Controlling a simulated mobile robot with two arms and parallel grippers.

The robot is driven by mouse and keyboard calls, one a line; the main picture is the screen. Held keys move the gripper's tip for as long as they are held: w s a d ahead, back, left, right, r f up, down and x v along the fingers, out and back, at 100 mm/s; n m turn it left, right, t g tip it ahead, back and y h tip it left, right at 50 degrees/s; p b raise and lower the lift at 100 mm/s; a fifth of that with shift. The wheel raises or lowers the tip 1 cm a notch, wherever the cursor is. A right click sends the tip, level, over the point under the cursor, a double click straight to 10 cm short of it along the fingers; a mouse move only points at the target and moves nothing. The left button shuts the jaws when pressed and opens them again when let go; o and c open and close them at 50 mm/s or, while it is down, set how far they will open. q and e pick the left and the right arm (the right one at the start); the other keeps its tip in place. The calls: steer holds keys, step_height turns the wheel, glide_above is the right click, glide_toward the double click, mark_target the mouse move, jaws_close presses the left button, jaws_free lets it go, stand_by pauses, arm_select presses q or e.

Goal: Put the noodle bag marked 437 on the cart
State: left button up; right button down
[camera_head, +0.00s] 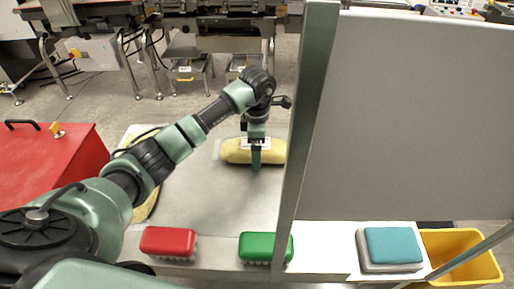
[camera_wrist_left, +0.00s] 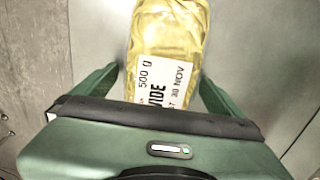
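A yellow noodle bag (camera_head: 232,151) with a white label lies on the pale grey surface (camera_head: 205,205), left of the upright post. My left gripper (camera_head: 256,160) is down at this bag, with a finger in front of it. In the left wrist view the bag (camera_wrist_left: 165,35) lies between the spread fingers, and the gripper (camera_wrist_left: 160,78) looks open around it. The label reads "500 g" and "30 NOV"; I see no 437. A second yellow bag (camera_head: 147,206) is mostly hidden behind my left arm. My right gripper is not in view. I cannot make out a cart for certain.
A grey panel (camera_head: 415,115) with a post (camera_head: 310,120) stands close right of the gripper. A yellow bin (camera_head: 465,258) is at lower right, a red box-like unit (camera_head: 45,165) at left.

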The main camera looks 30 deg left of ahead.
arm_select(q)
step_height(320, 180, up, 12)
steer(key=shift+f+b, duration=0.25)
steer(key=shift+b, duration=0.5)
steer(key=shift+r, duration=0.35)
steer(key=shift+r, duration=0.1)
